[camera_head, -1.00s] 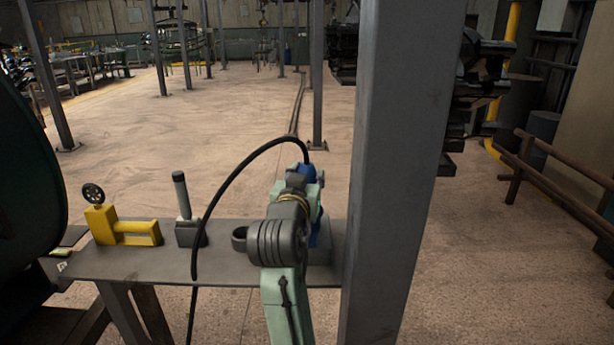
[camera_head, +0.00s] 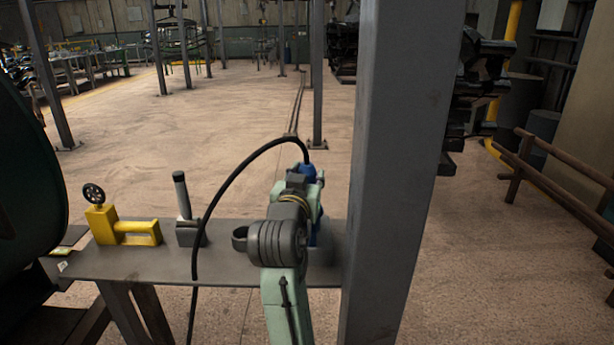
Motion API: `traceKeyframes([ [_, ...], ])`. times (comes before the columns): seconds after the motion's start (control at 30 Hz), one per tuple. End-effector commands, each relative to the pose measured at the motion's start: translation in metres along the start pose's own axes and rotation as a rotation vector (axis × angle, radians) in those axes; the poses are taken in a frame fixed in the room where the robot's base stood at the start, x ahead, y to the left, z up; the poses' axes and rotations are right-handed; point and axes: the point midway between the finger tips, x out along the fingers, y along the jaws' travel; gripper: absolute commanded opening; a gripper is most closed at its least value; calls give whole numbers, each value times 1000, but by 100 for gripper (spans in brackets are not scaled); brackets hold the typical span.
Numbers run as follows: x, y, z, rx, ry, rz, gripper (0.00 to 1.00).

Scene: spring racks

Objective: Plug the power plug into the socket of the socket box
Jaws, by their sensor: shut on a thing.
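The blue power plug (camera_head: 308,171) shows just behind the top of my arm, with a black cable (camera_head: 238,172) arching from it to the left and down over the table's front edge. My gripper (camera_head: 312,188) is mostly hidden behind my own arm; it is shut on the plug. A blue part (camera_head: 314,235) shows low beside my arm, over a grey block (camera_head: 321,252) on the table; this may be the socket box. Its socket is hidden, and I cannot tell whether the plug touches it.
A grey steel post (camera_head: 398,170) stands close on the right of my arm. On the metal table (camera_head: 140,262) are a yellow fixture with a black handwheel (camera_head: 122,226) and a dark block with an upright handle (camera_head: 188,225). A large dark green drum (camera_head: 28,180) is at the left.

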Motion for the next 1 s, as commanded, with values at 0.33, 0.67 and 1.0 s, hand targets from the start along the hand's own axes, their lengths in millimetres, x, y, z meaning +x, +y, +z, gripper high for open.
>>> traceKeyframes([
  [0.33, 0, 0, 0, 0, 1, 0, 2],
  [0.67, 0, 0, 8, 0, 1, 0, 2],
  [1.0, 1, 0, 16, 0, 0, 0, 2],
])
